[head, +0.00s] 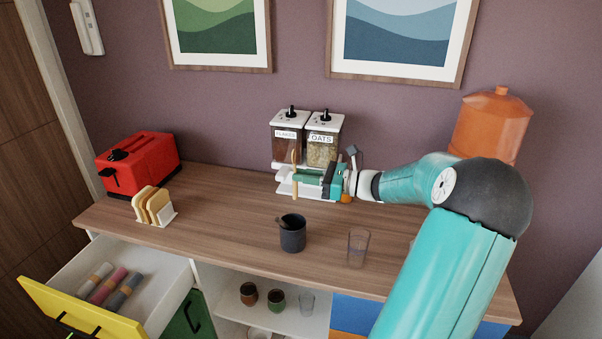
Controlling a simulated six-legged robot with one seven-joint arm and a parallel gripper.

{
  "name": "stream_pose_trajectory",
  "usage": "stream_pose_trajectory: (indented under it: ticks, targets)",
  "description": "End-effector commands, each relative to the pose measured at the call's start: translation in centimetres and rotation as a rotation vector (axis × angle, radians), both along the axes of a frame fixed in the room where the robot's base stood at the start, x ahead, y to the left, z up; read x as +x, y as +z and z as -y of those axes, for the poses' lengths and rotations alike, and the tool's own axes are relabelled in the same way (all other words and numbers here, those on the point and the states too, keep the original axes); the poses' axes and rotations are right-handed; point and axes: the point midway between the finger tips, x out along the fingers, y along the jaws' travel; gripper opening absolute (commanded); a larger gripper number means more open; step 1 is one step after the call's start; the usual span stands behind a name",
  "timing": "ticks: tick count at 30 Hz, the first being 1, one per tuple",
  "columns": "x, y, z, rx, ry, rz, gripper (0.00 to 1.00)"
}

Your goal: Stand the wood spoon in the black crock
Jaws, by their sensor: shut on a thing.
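The wood spoon (294,186) is a thin, light-brown stick held roughly upright in front of the cereal dispensers. My gripper (297,175) reaches in from the right and is shut on the spoon around its middle. The fingers hide part of the handle. The black crock (293,235) stands upright on the wooden counter, nearer to me and below the spoon in the picture. A dark utensil (281,223) leans out of the crock's left side. The spoon is apart from the crock.
Two dispensers (323,148) stand behind my gripper. A clear glass (358,247) stands right of the crock. A toast rack (154,206) and red toaster (142,163) are at the left. The counter (225,215) is clear between rack and crock. A yellow-fronted drawer (75,308) is open below.

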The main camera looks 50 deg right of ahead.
Motion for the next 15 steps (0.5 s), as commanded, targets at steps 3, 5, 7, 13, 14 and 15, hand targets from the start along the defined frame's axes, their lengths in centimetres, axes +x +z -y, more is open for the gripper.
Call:
stream_pose_trajectory:
  ticks: [3, 5, 7, 13, 14, 15]
  targets:
    - [-0.1, -0.6, 0.0, 0.0, 0.001, 0.001, 0.0]
    - [-0.2, -1.0, 0.0, 0.0, 0.001, 0.001, 0.0]
    - [-0.2, -1.6, 0.0, 0.002, 0.001, 0.0, 0.0]
    - [-0.1, -3.1, 0.1, 0.001, 0.002, 0.0, 0.0]
    - [-0.1, -3.3, 0.1, 0.001, 0.002, 0.0, 0.0]
    - [-0.1, -3.5, 0.1, 0.001, 0.002, 0.0, 0.0]
